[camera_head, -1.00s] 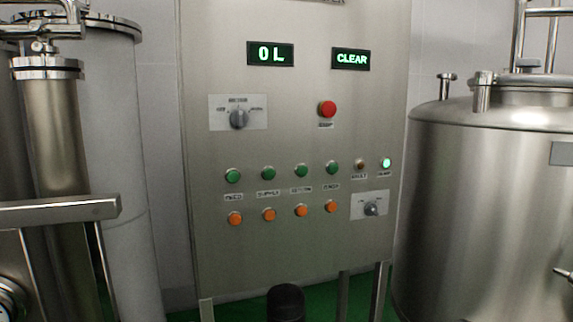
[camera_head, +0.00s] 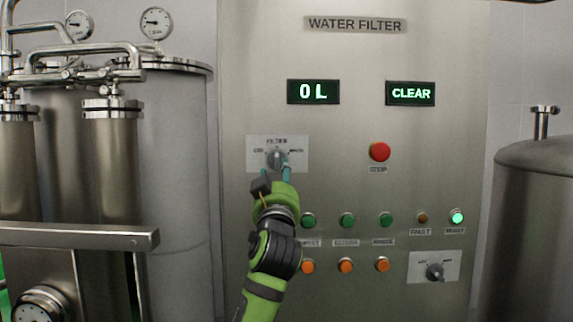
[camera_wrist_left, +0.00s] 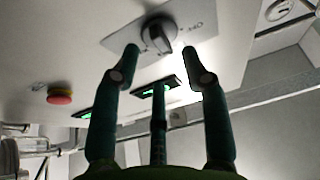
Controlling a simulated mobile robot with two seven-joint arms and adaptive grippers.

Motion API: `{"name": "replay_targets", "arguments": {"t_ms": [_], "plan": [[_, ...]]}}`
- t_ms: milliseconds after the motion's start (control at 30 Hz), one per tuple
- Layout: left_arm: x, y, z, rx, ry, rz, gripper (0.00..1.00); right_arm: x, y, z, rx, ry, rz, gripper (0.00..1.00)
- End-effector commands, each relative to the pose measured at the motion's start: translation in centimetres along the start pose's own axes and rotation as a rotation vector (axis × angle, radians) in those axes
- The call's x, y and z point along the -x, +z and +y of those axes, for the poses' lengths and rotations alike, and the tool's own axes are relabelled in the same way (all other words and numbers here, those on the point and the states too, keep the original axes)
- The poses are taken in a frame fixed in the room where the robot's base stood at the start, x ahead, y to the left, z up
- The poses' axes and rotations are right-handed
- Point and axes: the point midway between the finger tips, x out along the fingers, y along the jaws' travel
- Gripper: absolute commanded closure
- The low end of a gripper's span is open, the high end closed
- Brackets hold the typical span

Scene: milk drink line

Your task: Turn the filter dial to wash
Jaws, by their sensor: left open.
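The filter dial (camera_head: 277,158) is a dark grey knob on a light plate (camera_head: 299,142) at the upper left of the water filter panel. Its pointer stands roughly upright, between a label on the left and one on the right. It also shows in the left wrist view (camera_wrist_left: 159,33), just beyond my fingertips. My left gripper (camera_head: 272,174) is at the dial from below, fingers open; in the left wrist view the fingertips (camera_wrist_left: 162,62) are spread to either side of the knob, with no clear contact. My right gripper is not in view.
A red stop button (camera_head: 380,152) is right of the dial. Green buttons (camera_head: 347,220) and orange buttons (camera_head: 345,265) sit below, partly behind my left arm. A second dial (camera_head: 435,271) is at lower right. Displays read 0 L (camera_head: 313,92) and CLEAR (camera_head: 410,93). Steel tanks flank the panel.

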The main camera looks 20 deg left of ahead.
Motion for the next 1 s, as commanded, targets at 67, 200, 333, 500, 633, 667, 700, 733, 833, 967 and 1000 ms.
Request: {"name": "replay_targets", "arguments": {"t_ms": [67,200,333,500,633,667,700,733,833,967,1000], "plan": [[-1.5,-0.4,0.0,-0.003,-0.001,-0.002,0.55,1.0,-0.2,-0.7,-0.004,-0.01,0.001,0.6],[-3.3,-0.3,0.1,-0.002,0.0,-0.001,0.55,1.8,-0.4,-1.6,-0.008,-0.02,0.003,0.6],[-4.3,-0.1,0.1,-0.001,0.001,-0.001,0.55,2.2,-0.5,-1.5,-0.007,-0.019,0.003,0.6],[-4.7,0.1,0.0,0.0,0.001,-0.001,0.55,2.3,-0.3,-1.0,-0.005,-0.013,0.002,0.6],[-4.7,0.1,0.1,0.0,0.001,0.0,0.55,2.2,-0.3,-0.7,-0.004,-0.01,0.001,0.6],[-4.7,0.1,0.1,0.0,0.002,-0.001,0.55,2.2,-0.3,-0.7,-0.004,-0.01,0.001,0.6],[-4.7,0.1,0.1,0.0,0.002,-0.001,0.55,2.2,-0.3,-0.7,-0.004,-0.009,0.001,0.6],[-4.7,0.1,0.1,0.0,0.002,-0.001,0.67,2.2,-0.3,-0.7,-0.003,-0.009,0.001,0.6],[-4.7,0.0,0.1,0.0,0.001,0.0,1.0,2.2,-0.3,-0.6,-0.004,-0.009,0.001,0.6],[-4.7,-0.1,0.0,0.0,0.001,0.003,1.0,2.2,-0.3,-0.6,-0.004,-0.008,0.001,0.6],[-4.7,-0.2,0.0,0.0,0.001,0.004,1.0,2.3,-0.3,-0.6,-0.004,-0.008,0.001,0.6]]}}
